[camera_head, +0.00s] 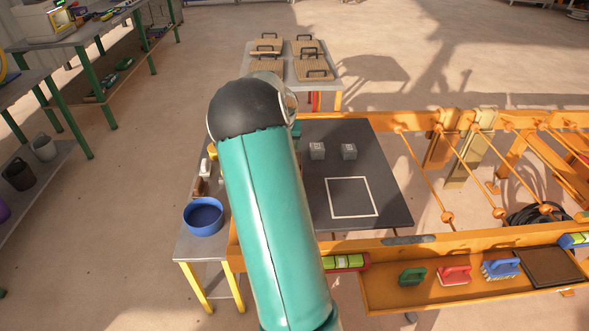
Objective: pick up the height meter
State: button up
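I cannot pick out the height meter for certain. Small white and brown items (204,172) lie at the left edge of the work area, beside my arm, and are too small to identify. A blue bowl (204,216) stands in front of them on a small grey side table (190,247) with yellow legs. My teal arm with its black joint cover fills the middle of the view and hides part of the dark work surface (310,132). My gripper does not show; it is hidden behind or beyond the arm.
Two grey blocks (317,151) sit above a white square outline (351,197) on the dark surface. An orange frame with cords (450,195) stands at right. A front tray (430,303) holds brushes. A table with handled boards (290,74) stands behind.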

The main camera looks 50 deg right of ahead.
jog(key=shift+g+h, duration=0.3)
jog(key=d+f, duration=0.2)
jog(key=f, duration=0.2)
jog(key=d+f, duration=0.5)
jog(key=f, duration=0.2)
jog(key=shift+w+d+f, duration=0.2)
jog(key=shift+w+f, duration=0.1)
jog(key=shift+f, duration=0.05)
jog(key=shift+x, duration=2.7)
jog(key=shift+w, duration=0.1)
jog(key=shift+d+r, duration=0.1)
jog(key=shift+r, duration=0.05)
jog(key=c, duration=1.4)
